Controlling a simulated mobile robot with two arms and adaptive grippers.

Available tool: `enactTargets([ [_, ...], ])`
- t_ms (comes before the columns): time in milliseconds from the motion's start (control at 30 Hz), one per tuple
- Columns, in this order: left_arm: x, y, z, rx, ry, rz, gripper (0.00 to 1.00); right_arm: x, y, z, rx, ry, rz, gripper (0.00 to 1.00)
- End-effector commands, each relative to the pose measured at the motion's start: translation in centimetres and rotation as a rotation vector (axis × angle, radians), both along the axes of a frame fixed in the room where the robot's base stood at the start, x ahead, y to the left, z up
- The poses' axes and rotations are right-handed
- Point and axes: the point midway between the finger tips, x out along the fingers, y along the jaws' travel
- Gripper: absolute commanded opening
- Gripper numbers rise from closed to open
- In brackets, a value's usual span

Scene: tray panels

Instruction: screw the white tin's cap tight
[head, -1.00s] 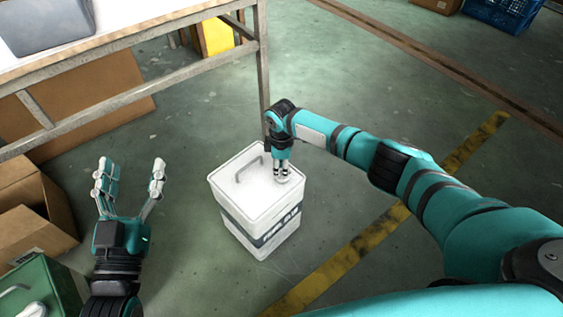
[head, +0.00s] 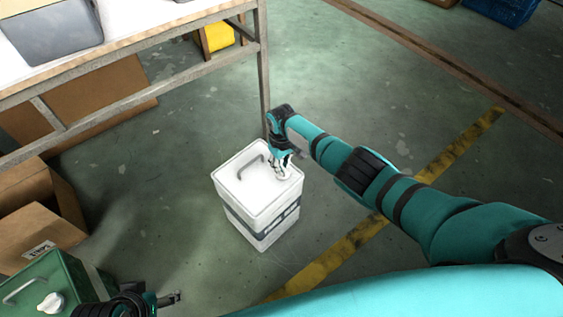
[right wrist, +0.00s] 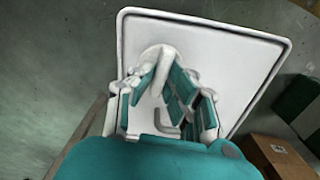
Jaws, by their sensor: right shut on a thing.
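The white tin (head: 262,222) stands upright on the floor, with a dark label band and a grey handle (head: 250,166) on its top. Its white cap sits near the top's right edge, mostly hidden by my right gripper (head: 281,168). The right wrist view shows the tin's top (right wrist: 235,60), part of the round cap (right wrist: 157,52) and the fingers of my right gripper (right wrist: 165,95) around it. My right gripper is shut on the cap. My left gripper (head: 172,298) is low at the bottom edge, partly out of view, and its opening is unclear.
A green can (head: 70,277) with a white cap stands at the lower left, beside an open cardboard box (head: 40,235). A metal-framed table (head: 150,28) holds a grey bin (head: 50,35); its leg rises just behind the tin. The floor right of the tin is clear, with a yellow line.

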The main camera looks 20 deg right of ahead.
Motion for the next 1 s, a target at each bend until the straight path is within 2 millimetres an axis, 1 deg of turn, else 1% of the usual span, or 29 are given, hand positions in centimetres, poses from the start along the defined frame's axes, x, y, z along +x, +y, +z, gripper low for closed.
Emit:
enactTargets([
  [33,-0.9,0.3,0.1,0.008,0.04,0.003,0.67,0.1,0.2,0.3,0.003,-0.001,-0.044,0.0],
  [400,-0.7,0.2,1.1,0.006,0.03,0.002,0.67,0.1,0.0,0.2,0.003,-0.003,-0.396,0.0],
  [1000,-0.6,0.2,2.1,0.005,0.027,0.002,0.67,0.1,-0.2,0.2,0.002,-0.003,-0.964,0.0],
])
